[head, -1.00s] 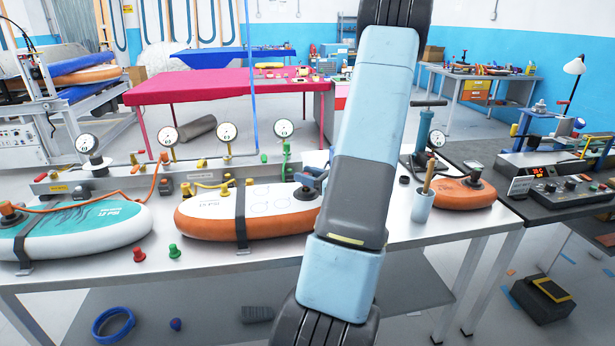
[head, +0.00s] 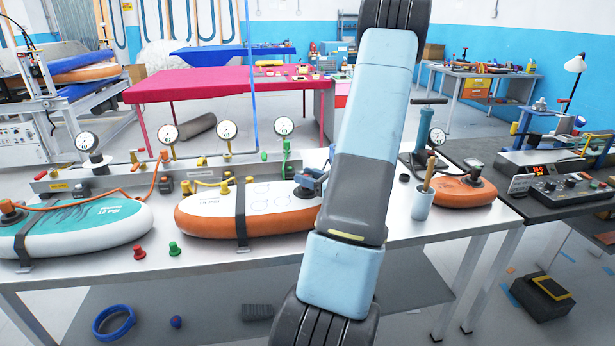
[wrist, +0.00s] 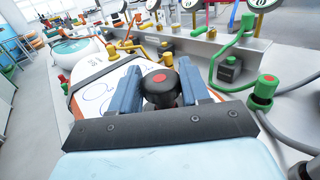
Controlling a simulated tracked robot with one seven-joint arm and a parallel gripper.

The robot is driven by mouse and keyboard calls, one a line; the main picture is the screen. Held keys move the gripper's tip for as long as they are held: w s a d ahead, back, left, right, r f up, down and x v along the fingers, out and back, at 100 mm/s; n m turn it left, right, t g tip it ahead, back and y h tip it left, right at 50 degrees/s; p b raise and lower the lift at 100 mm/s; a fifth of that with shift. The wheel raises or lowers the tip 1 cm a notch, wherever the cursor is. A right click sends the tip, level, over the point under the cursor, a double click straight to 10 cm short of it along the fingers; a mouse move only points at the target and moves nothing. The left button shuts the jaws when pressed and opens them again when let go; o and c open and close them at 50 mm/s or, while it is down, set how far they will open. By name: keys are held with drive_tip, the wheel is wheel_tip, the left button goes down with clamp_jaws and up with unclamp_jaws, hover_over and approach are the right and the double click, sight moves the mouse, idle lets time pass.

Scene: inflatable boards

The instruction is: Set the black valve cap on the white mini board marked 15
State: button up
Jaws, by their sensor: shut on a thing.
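In the wrist view my gripper (wrist: 160,74) has its two blue fingers closed on a black round cap (wrist: 161,90) with a red dot on top. In the head view my gripper (head: 312,183) is at the right end of the white mini board with orange sides (head: 208,212), partly behind my arm. The board, with drawn circles on its top, also shows under the fingers in the wrist view (wrist: 88,82). Its printed marking is too small to read surely. Whether the cap touches the board cannot be told.
A teal and white board (head: 95,235) lies at left and an orange board (head: 463,192) at right. A manifold with gauges (head: 228,131) and green hose (head: 286,160) stands behind. A cup (head: 422,205) and red and green plugs (head: 174,249) stand on the bench.

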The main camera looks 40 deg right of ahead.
drive_tip(key=shift+f, duration=0.7)
drive_tip(key=o, duration=1.1)
drive_tip(key=v, duration=1.3)
drive_tip(key=shift+s+d, duration=0.15)
drive_tip(key=shift+s, duration=0.2)
drive_tip(key=shift+r, duration=0.1)
